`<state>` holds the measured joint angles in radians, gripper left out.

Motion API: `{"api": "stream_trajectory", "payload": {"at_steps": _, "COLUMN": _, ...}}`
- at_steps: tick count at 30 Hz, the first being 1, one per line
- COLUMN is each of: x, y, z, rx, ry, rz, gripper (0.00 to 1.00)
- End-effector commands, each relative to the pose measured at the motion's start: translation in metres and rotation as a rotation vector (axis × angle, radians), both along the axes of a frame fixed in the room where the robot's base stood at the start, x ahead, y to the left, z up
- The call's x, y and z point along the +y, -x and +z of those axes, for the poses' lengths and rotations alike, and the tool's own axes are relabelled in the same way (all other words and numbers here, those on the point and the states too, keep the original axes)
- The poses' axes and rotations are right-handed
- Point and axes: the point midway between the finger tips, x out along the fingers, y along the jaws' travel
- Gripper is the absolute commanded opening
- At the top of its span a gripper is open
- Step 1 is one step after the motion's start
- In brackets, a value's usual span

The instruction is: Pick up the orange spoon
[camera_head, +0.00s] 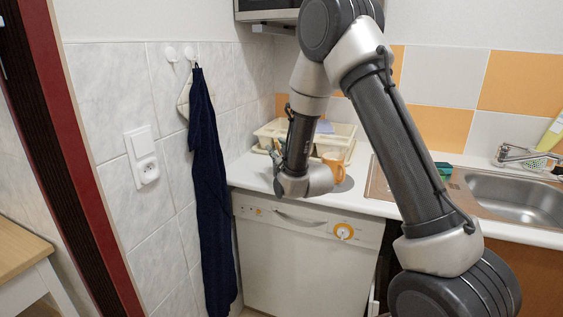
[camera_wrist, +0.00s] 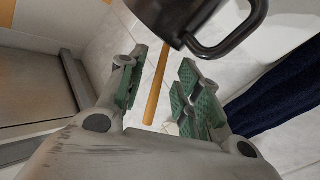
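The orange spoon (camera_wrist: 157,88) shows in the wrist view as a thin orange-brown stick between my fingers. Its upper end in the picture meets a dark mug (camera_wrist: 172,22); whether it stands inside the mug, I cannot tell. My gripper (camera_wrist: 163,58) is open, with green finger pads on both sides of the stick and visible gaps to each. In the head view my gripper (camera_head: 275,158) is low over the left end of the counter, partly hidden by my wrist. The spoon cannot be made out there.
An orange mug (camera_head: 335,166) stands on the counter (camera_head: 257,180) right of my wrist. A cream dish rack (camera_head: 340,140) is behind. A dark blue towel (camera_head: 205,180) hangs at left and shows in the wrist view (camera_wrist: 275,95). A sink (camera_head: 520,200) is at right.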

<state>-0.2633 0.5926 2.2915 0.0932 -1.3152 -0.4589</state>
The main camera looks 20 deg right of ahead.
Motion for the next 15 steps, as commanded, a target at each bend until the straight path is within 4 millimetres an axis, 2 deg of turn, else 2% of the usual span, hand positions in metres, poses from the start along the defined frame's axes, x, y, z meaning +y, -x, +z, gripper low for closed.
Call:
{"api": "stream_trajectory", "payload": {"at_steps": 8, "x": 0.0008, "y": -0.0064, "z": -0.0001, "rx": 0.001, "ry": 0.000, "rz": 0.000, "gripper": 0.34}}
{"api": "stream_trajectory", "payload": {"at_steps": 14, "x": 0.0007, "y": -0.0062, "z": -0.0001, "rx": 0.001, "ry": 0.000, "rz": 0.000, "gripper": 0.01}}
{"api": "stream_trajectory", "payload": {"at_steps": 15, "x": 0.0007, "y": -0.0061, "z": -0.0001, "rx": 0.001, "ry": 0.000, "rz": 0.000, "gripper": 0.00}}
